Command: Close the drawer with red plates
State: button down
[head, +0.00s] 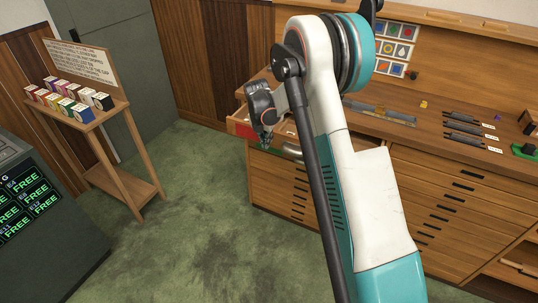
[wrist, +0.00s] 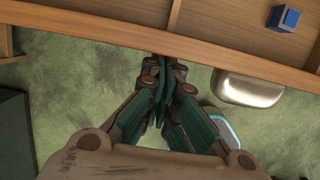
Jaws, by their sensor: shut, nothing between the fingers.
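The drawer (head: 234,121) at the top left of the wooden cabinet stands pulled out, with a red plate (head: 245,131) on its front. Its metal cup handle (head: 291,150) shows below and right of my gripper, partly hidden by my arm. In the wrist view, the drawer's front edge (wrist: 100,23) crosses the top, with the handle (wrist: 247,88) at right. My gripper (head: 265,143) is shut and empty in front of the drawer front. Its fingertips (wrist: 163,66) are close to the front; I cannot tell whether they touch it.
A blue block (wrist: 284,18) lies inside the drawer. More drawers (head: 282,185) below look shut. The worktop (head: 450,110) holds tools and small items. A side stand (head: 100,112) with coloured boxes is at left. The green floor (head: 180,225) between is clear.

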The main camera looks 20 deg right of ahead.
aim_at(279, 124)
jog(key=w+d, duration=0.4)
jog(key=w+d+p, duration=0.1)
jog(key=w+d, duration=0.2)
jog(key=d, duration=0.1)
jog(key=shift+w+d, duration=0.35)
jog(key=shift+a, duration=0.1)
